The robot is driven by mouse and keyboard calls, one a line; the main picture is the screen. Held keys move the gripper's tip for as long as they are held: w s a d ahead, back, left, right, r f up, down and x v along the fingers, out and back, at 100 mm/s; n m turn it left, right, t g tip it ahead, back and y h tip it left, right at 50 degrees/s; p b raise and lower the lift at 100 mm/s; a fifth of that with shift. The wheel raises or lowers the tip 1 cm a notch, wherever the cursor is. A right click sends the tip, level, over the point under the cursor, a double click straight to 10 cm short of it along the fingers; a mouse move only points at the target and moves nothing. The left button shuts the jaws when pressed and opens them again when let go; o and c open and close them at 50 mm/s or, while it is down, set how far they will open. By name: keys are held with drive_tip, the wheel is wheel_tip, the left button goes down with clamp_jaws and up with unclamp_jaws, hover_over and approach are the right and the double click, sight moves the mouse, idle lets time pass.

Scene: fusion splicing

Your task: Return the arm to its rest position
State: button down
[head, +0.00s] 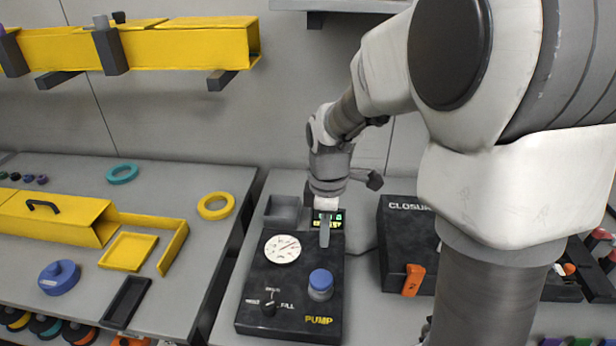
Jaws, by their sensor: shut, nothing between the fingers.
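My arm reaches in from the right over the benches and bends down to my gripper (325,236) in the middle of the head view. My gripper is shut and empty. It points down in front of the small lit display of the black pump box (262,310). I cannot tell whether the fingertips touch the box. The box carries a white dial gauge (282,249), a blue knob (321,284) and a black selector knob (269,304). My gripper and wrist partly hide the display.
A black closure box (398,238) with an orange tag (413,280) stands to the right, partly behind my arm. The left bench holds a yellow duct (60,212), a yellow ring (215,206), a teal ring (122,173) and a blue spool (59,277). A yellow beam (185,45) hangs on the wall.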

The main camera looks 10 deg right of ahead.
drive_tip(key=shift+r, duration=0.1)
drive_tip(key=s+r+m+t, duration=0.5)
drive_tip(key=s+r+m, duration=0.8)
drive_tip(key=s+m, duration=0.1)
drive_tip(key=shift+s+d+r+t, duration=0.3)
drive_tip(key=shift+s+d, duration=0.15)
drive_tip(key=shift+s, duration=0.25)
idle(0.7)
